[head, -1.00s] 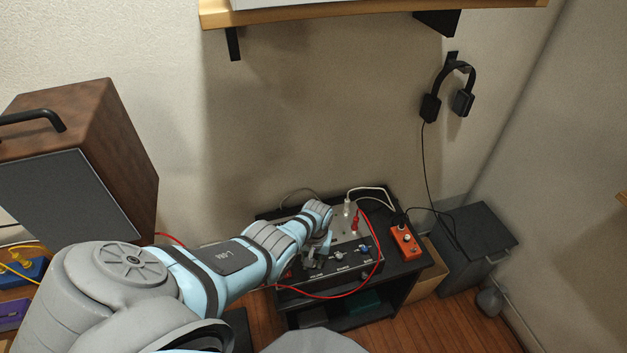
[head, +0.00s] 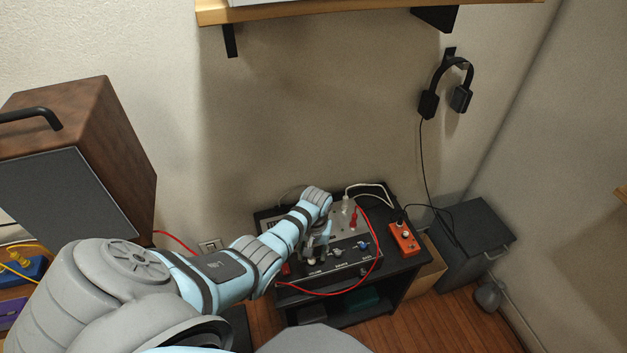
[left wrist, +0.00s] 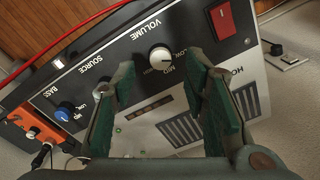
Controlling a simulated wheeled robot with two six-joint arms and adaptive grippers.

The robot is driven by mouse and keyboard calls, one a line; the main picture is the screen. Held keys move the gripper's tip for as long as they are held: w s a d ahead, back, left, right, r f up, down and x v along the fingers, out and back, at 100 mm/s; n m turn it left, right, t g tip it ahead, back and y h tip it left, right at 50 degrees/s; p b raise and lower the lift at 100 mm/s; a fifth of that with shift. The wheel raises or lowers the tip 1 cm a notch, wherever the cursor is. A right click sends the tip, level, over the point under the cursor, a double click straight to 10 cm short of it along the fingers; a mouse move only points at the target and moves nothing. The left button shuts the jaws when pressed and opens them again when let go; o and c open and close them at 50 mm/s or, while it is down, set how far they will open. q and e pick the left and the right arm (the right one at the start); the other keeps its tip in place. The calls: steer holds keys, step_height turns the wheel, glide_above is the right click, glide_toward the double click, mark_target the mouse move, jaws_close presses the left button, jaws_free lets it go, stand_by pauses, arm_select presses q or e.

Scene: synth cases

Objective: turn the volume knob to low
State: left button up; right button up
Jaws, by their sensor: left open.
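The volume knob (left wrist: 161,57) is a round white dial on the dark front panel of an amplifier (left wrist: 130,62), seen upside down in the left wrist view. The printed words VOLUME, LOW and MID are beside it; I cannot tell for sure where its pointer stands. My left gripper (left wrist: 160,66) is open, its green-padded fingers on either side of the knob's place in the picture; contact cannot be made out. In the head view the amplifier (head: 348,262) sits on a black stand, and my left gripper (head: 316,252) is over its left front, hiding the volume knob. My right gripper is not in view.
A white source knob (head: 338,252) and a blue bass knob (head: 364,245) are to the right. A red switch (left wrist: 222,18) is on the volume knob's other side. A red cable (head: 345,292) loops before the panel. An orange pedal (head: 404,238) stands at right.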

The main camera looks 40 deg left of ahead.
mark_target(314, 259)
arm_select(q)
step_height(314, 259, up, 8)
steer(key=shift+r, duration=0.2)
steer(key=shift+d, duration=0.1)
